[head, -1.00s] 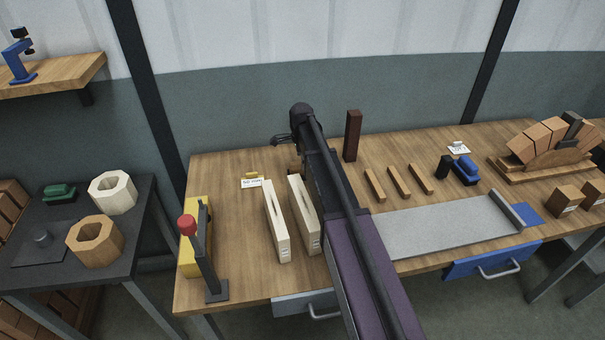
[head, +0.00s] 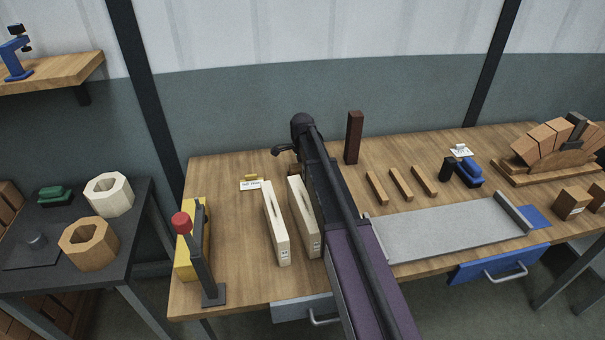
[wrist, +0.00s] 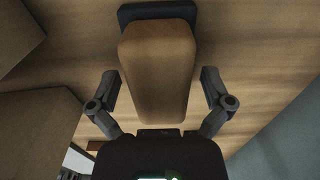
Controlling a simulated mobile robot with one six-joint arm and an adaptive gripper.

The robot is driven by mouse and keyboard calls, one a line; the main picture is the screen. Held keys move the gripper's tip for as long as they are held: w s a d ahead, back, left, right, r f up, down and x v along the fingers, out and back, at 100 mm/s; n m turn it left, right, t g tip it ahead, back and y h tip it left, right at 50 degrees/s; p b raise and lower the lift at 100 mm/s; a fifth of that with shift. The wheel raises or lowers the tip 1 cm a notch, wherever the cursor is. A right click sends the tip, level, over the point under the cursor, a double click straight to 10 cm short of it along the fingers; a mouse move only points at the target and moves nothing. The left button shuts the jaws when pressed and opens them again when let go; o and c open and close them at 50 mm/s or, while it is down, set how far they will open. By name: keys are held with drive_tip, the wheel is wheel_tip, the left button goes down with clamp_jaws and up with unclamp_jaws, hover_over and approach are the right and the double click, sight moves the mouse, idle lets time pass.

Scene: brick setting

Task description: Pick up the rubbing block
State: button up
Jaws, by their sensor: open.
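The rubbing block, a rounded tan wooden block (wrist: 158,65) with a dark base showing at its far end, fills the middle of the wrist view. My gripper (wrist: 159,85) is open, with one finger on each side of the block and a gap visible on both sides. In the head view my gripper (head: 284,152) is low over the back of the wooden bench. There the block is mostly hidden by my arm, with only a small brown part (head: 293,168) showing.
Two pale slotted wooden pieces (head: 275,225) lie in front of the gripper on the bench (head: 235,240). A tall dark brown block (head: 353,138) stands to the right. A small label card (head: 250,185) lies to the left. Large tan pieces (wrist: 38,125) show at the wrist view's left.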

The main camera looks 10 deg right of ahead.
drive_tip(key=c, duration=1.3)
drive_tip(key=shift+r, duration=0.15)
drive_tip(key=shift+c, duration=0.2)
wheel_tip(320, 180, up, 10)
drive_tip(key=p, duration=1)
drive_tip(key=o, duration=0.7)
drive_tip(key=c, duration=0.4)
wheel_tip(320, 180, up, 14)
drive_tip(key=p, duration=1.4)
drive_tip(key=shift+r+p, duration=0.15)
drive_tip(key=shift+p, duration=0.15)
